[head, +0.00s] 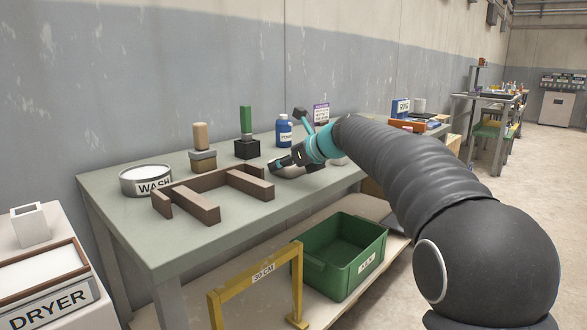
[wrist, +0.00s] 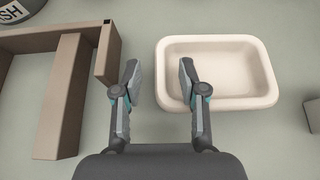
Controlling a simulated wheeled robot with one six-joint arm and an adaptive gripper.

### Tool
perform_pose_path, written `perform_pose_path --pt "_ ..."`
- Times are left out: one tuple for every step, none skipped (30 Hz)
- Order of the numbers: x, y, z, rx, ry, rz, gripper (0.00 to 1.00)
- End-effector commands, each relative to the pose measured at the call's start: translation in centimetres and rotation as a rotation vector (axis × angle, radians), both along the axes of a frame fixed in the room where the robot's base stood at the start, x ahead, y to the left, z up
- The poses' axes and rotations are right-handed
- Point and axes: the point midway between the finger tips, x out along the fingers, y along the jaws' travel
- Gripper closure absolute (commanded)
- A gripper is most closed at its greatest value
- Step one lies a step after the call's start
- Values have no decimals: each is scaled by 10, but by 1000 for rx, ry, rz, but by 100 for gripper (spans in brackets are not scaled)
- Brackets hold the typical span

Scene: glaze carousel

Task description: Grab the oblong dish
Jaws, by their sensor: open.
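The oblong dish (wrist: 232,74) is a cream, rounded rectangular dish, right of centre in the wrist view. My gripper (wrist: 160,72) is open, with its fingers on either side of the dish's left rim. The right finger overlaps the inside of the dish; the left finger is outside it, beside the brown wooden frame. I cannot tell whether either finger touches the dish. In the head view my gripper (head: 283,163) is over the table, and my arm and gripper hide most of the dish.
The brown frame (wrist: 70,92) lies close to the left finger. On the table (head: 225,232) stand a WASH bowl (head: 146,182), a wooden-handled block (head: 202,160), a green-handled black block (head: 247,148) and a blue bottle (head: 284,133). A green crate (head: 341,262) sits on the lower shelf.

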Motion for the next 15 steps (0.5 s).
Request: perform_pose_path --pt "3 4 -3 0 0 1 58" --pt "4 5 -3 0 0 0 58" --pt "5 7 -4 0 -1 -1 58" --pt "6 7 -4 0 -1 -1 58" --pt "6 7 -4 0 -1 -2 58" --pt "6 7 -4 0 -1 -2 58" --pt "6 7 -4 0 -1 -2 58" --pt "6 7 -4 0 -1 -2 58" --pt "6 7 -4 0 -1 -2 58" --pt "5 7 -4 0 -1 -1 66" --pt "5 7 -4 0 -1 -1 73" --pt "5 7 -4 0 -1 -1 83" --pt "5 7 -4 0 -1 -1 91" --pt "5 7 -4 0 -1 -1 98" --pt "5 7 -4 0 -1 -1 100"
